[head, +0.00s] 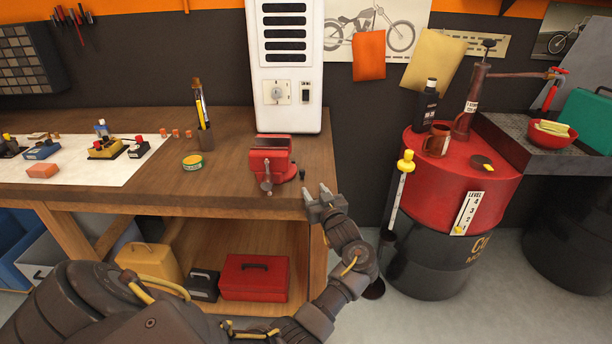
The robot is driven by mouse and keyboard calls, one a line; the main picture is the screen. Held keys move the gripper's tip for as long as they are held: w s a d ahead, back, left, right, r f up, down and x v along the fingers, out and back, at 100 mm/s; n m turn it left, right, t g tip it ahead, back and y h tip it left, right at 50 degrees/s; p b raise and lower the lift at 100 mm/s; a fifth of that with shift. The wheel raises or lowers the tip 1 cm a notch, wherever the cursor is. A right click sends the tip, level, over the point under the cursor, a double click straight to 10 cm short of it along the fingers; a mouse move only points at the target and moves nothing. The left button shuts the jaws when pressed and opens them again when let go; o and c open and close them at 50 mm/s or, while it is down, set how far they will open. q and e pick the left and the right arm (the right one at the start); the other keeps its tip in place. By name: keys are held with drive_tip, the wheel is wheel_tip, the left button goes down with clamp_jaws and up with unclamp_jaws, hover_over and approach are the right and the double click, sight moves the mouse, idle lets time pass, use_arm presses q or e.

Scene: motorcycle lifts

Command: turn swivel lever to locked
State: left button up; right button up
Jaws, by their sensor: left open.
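A red bench vise (272,160) stands at the front right corner of the wooden workbench (215,185). A grey handle (267,182) hangs at its front. A small dark lever (302,174) sticks out at the right of the vise's base; it looks like the swivel lever, but I cannot read its locked or unlocked position. My left gripper (318,196) is open and empty, just right of and slightly below this lever, near the bench's right edge. No contact with the lever shows. My right gripper is not in view.
A red-topped drum (450,180) stands to the right, past a floor gap. Boxes sit on the shelf below.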

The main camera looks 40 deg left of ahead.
sight(303, 174)
use_arm(q)
drive_tip(key=p+x, duration=0.1)
drive_tip(key=x, duration=0.7)
drive_tip(key=shift+w+a+f, duration=0.1)
drive_tip(key=shift+w+a, duration=0.1)
drive_tip(key=shift+a, duration=0.05)
drive_tip(key=shift+w+a+f, duration=0.1)
drive_tip(key=shift+w+a, duration=0.15)
drive_tip(key=shift+a, duration=0.05)
